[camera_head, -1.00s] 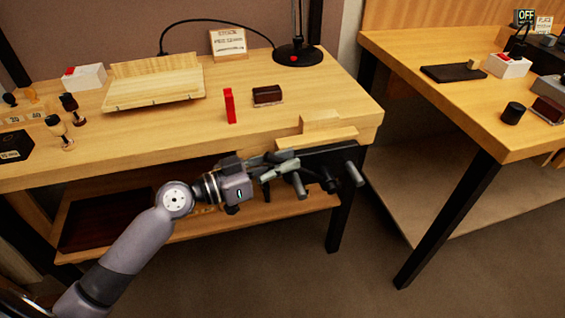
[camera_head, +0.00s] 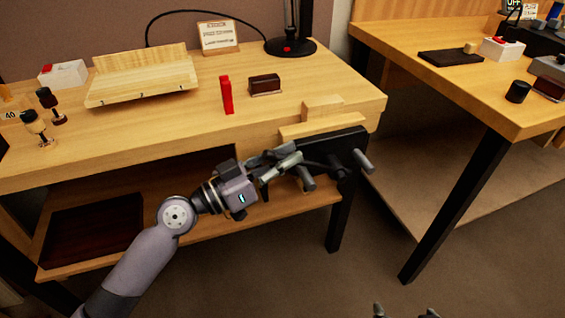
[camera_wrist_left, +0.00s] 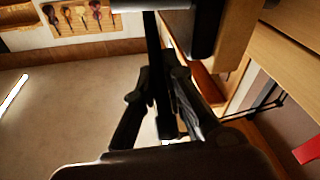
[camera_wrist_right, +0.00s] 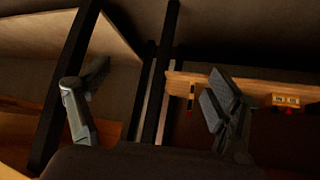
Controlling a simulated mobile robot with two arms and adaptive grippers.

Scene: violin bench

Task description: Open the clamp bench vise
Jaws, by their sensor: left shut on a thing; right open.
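The clamp bench vise (camera_head: 340,141) is fixed to the front edge of the wooden bench, with a black front jaw and a wooden jaw facing. Grey rod ends stick out below and in front of it. My left gripper (camera_head: 290,160) is at the vise's front, shut on its handle; the fingers hide the grip itself. In the left wrist view the fingers (camera_wrist_left: 163,88) close around a dark thin bar, the vise handle (camera_wrist_left: 152,42). My right gripper (camera_head: 405,311) shows only its fingertips at the bottom edge. In the right wrist view it (camera_wrist_right: 150,95) is open and empty.
On the bench (camera_head: 190,135) are a red upright piece (camera_head: 227,95), a dark brown block (camera_head: 264,85), a wooden tray (camera_head: 145,83) and a lamp base (camera_head: 290,47). A second bench (camera_head: 440,88) stands at the right. The floor between the benches is clear.

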